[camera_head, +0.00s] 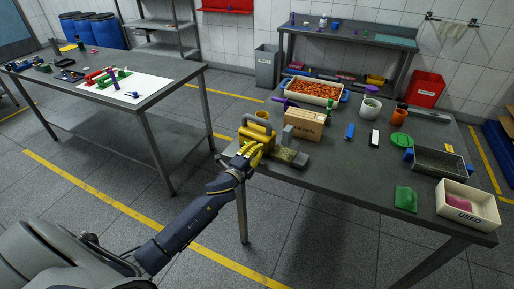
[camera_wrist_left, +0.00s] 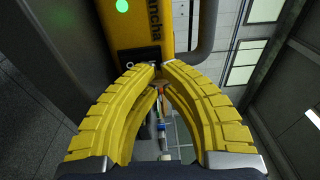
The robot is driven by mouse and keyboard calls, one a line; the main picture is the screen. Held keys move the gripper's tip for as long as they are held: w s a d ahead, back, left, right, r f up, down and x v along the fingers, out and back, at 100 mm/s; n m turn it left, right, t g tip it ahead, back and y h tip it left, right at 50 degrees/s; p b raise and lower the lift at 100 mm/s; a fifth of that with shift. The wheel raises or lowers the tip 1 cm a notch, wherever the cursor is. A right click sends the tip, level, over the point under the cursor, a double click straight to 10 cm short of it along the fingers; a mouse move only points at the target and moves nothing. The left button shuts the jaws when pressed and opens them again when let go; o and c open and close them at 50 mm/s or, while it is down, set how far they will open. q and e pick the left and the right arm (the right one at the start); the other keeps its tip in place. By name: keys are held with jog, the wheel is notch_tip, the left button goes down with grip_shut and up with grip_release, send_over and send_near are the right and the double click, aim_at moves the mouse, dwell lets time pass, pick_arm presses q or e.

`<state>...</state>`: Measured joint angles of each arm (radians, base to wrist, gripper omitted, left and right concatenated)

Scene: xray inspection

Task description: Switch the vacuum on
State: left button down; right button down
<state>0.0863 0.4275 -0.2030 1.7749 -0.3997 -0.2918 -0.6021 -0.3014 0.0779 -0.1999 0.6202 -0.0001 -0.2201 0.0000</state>
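The vacuum (camera_head: 255,132) is a yellow machine with a handle on top, standing at the near left edge of the right-hand table. In the left wrist view, its yellow body (camera_wrist_left: 140,35) shows dark lettering and a round green spot (camera_wrist_left: 122,6) near the top edge. My left gripper (camera_head: 252,148) is right in front of the vacuum. In the left wrist view, its yellow fingers (camera_wrist_left: 161,66) curve together with the tips nearly meeting and nothing seen between them. I cannot tell whether the tips touch the vacuum. My right gripper is not in view.
A grey nozzle-like piece (camera_head: 290,157) lies right of the gripper. The middle front of the table is clear.

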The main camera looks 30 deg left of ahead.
pick_arm(q)
jog(key=s+a+r, duration=0.1)
jog(key=s, duration=1.1)
jog(key=shift+s+r, duration=0.35)
jog(key=shift+r, duration=0.05)
